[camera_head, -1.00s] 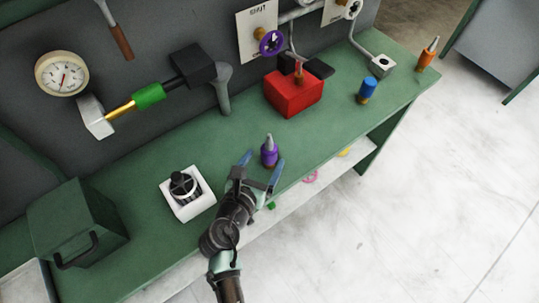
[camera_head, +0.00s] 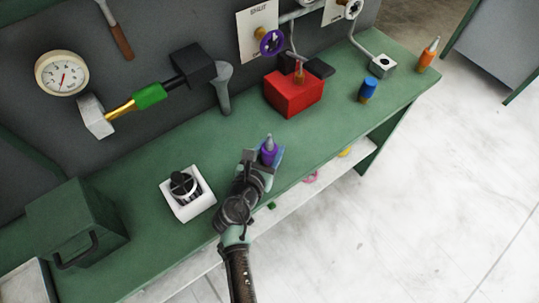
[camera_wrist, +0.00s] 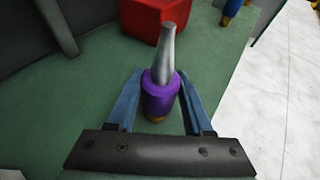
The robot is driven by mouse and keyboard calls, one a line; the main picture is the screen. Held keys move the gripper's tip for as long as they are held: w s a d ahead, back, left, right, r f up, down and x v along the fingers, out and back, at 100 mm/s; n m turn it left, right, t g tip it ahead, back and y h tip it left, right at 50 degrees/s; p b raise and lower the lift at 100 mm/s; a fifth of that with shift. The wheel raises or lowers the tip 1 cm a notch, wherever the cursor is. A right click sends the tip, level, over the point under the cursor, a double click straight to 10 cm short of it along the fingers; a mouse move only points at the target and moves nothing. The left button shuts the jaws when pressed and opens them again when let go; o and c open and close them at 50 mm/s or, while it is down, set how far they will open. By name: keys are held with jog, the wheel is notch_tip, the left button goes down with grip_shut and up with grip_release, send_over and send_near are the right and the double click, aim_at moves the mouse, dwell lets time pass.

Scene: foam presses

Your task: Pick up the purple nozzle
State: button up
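The purple nozzle (camera_head: 268,152) stands upright on the green bench near its front edge, with a grey tapered tip and a brownish base. In the wrist view the nozzle (camera_wrist: 159,92) stands between the two blue fingers of my gripper (camera_wrist: 158,100). The fingers are open, with a visible gap on the left side and a narrower one on the right. In the head view my gripper (camera_head: 262,160) reaches the nozzle from the front, and its fingers are partly hidden.
A red block (camera_head: 293,94) stands behind the nozzle. A white box with a black knob (camera_head: 187,193) is to the left. A blue nozzle (camera_head: 367,90) and an orange nozzle (camera_head: 428,56) stand to the right. The bench (camera_head: 325,130) is clear between red block and front edge.

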grip_shut()
